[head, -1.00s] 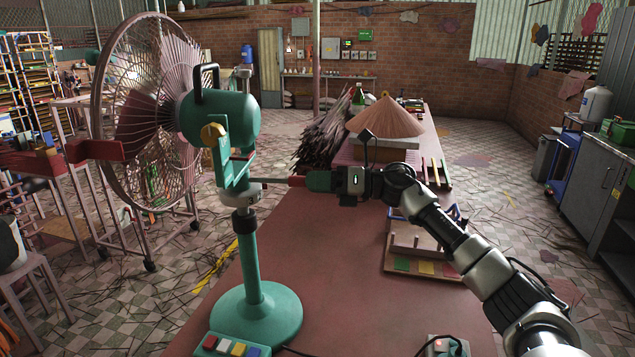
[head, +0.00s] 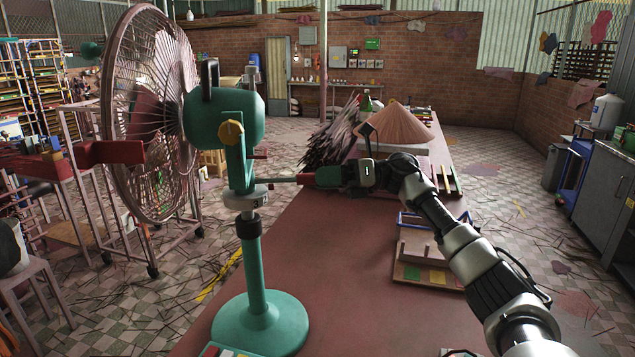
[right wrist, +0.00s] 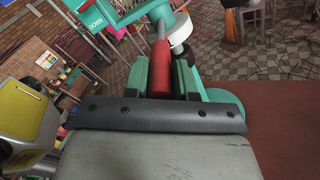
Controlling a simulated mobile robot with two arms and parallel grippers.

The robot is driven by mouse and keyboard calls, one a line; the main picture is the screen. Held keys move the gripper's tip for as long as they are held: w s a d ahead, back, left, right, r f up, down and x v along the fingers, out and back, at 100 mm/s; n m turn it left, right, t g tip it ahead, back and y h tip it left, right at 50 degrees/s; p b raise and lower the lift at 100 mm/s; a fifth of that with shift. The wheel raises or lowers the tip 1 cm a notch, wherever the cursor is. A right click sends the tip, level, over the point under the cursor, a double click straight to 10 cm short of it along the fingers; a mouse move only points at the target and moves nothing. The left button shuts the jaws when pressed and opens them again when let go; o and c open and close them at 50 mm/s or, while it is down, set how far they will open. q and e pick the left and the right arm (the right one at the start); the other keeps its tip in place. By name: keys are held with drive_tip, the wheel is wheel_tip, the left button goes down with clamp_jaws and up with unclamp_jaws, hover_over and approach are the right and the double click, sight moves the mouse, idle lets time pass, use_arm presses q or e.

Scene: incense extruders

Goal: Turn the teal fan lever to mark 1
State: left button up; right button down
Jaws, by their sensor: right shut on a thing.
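The teal fan (head: 262,320) stands upright on the table, its round cage (head: 125,120) facing left. A lever with a thin metal rod and a red grip (head: 306,179) sticks out to the right from the pale collar (head: 245,200) on its neck. My right gripper (head: 325,176) is shut on the red grip from the right. In the right wrist view the red grip (right wrist: 160,70) lies between the two teal fingers, its rod running to the white collar (right wrist: 180,29). "DOWN" is legible on a teal part there; mark 1 is not legible. My left gripper is not in view.
The long red-brown table (head: 290,260) carries a conical hat (head: 395,125), a bundle of dark sticks (head: 328,138) and a wooden rack with coloured squares (head: 430,265). A colour-button panel (head: 225,350) is cut off by the bottom edge. The table right of the fan's base is clear.

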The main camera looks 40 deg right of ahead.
drive_tip(key=c, duration=1.1)
unclamp_jaws()
drive_tip(key=shift+r, duration=0.1)
drive_tip(key=shift+o, duration=0.9)
drive_tip(key=shift+w+d, duration=0.1)
drive_tip(key=shift+w, duration=0.05)
drive_tip(key=shift+s+d, duration=0.2)
drive_tip(key=shift+d, duration=0.05)
drive_tip(key=b+v, duration=0.3)
drive_tip(key=v, duration=0.7)
drive_tip(key=shift+d, duration=0.1)
